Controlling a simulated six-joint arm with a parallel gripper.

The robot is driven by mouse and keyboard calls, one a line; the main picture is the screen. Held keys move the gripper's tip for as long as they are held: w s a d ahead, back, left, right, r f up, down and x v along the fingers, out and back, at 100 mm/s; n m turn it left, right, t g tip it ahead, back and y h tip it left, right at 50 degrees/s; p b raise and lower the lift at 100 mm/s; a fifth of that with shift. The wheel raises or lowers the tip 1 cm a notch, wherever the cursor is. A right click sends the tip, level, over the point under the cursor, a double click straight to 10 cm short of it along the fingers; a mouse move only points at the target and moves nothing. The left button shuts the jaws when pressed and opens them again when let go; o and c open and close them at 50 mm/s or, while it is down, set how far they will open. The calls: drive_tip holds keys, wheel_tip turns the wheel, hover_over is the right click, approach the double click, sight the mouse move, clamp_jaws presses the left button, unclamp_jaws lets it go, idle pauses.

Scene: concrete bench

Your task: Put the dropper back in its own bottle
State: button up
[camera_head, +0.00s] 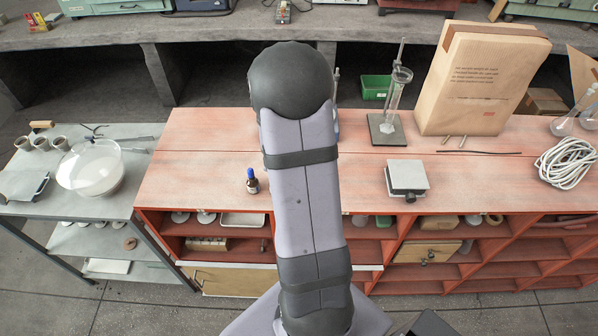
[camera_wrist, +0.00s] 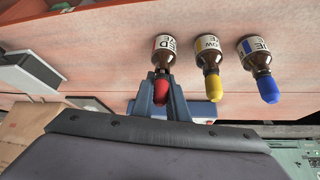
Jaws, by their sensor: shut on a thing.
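My gripper (camera_wrist: 160,95) is shut on a red dropper bulb (camera_wrist: 161,90) in the wrist view. A brown bottle with a red-marked label (camera_wrist: 164,47) is directly in line with this bulb; I cannot tell if the dropper is fully seated in it. Beside it stand a yellow-labelled bottle (camera_wrist: 206,47) with a yellow bulb (camera_wrist: 214,88) and a blue-labelled bottle (camera_wrist: 252,49) with a blue bulb (camera_wrist: 267,88). In the head view only the blue-topped bottle (camera_head: 252,183) shows, left of my arm. My arm hides the gripper and the other bottles there.
Right of my arm stand a grey box with a pale top (camera_head: 406,176), a stand with a glass cylinder (camera_head: 394,95), a paper bag (camera_head: 480,80) and a white cable coil (camera_head: 567,162). The red bench top (camera_head: 195,165) is clear left of the blue-topped bottle.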

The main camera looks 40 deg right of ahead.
drive_tip(key=shift+f, duration=0.3)
drive_tip(key=o, duration=1.1)
drive_tip(key=shift+r, duration=0.15)
wheel_tip(320, 180, up, 7)
drive_tip(key=p, duration=0.7)
idle(0.8)
